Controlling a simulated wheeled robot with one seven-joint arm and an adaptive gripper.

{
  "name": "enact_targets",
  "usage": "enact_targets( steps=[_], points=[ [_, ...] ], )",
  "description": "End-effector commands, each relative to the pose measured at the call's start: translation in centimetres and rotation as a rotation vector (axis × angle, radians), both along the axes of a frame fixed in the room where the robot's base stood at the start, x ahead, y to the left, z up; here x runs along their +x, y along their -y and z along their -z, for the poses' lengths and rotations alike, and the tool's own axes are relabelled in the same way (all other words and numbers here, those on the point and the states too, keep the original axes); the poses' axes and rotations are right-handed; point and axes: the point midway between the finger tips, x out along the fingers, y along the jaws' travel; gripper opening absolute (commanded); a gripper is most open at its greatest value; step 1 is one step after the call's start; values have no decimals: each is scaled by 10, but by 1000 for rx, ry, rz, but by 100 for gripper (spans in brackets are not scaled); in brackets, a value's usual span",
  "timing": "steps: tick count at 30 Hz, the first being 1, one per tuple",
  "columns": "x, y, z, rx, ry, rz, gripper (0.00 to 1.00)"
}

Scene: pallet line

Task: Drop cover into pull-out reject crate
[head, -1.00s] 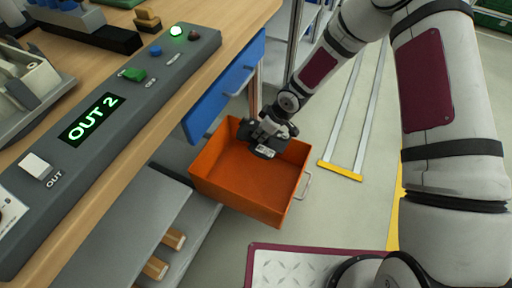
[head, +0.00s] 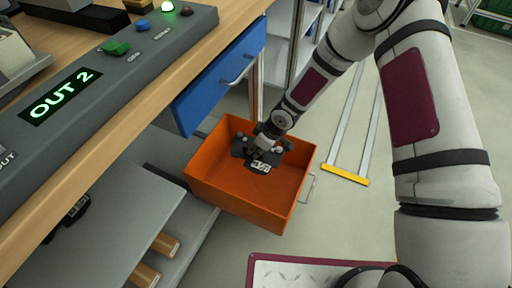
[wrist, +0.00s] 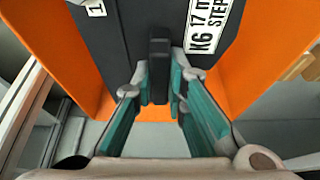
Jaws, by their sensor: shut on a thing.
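The cover (head: 242,148) is a dark grey piece with white labels. It hangs from my gripper (head: 272,140) within the mouth of the orange reject crate (head: 235,193). In the wrist view the cover (wrist: 130,32) fills the upper middle, and my gripper (wrist: 160,85) is shut on its black upright grip (wrist: 158,62). Orange crate walls (wrist: 62,45) show on both sides of it. The crate is pulled out under the bench, with a metal handle on its right side. I cannot tell whether the cover touches the crate floor.
The bench control panel (head: 100,85) reads OUT 2 and has a lit green lamp. A grey shelf (head: 130,215) lies left of the crate. A yellow-ended rail frame (head: 345,175) stands on the floor to the right.

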Motion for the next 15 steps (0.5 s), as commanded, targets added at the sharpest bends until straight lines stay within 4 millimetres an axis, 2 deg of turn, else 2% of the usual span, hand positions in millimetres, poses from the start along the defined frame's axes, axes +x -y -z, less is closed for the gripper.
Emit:
enact_targets(
  steps=[9, 10, 12, 13, 15],
  points=[
    [0, 0, 5, 1, 1, 0, 0],
    [0, 0, 5, 1, 1, 0, 15],
    [0, 0, 5, 1, 1, 0, 31],
    [0, 0, 5, 1, 1, 0, 36],
    [0, 0, 5, 1, 1, 0, 36]
  ],
)
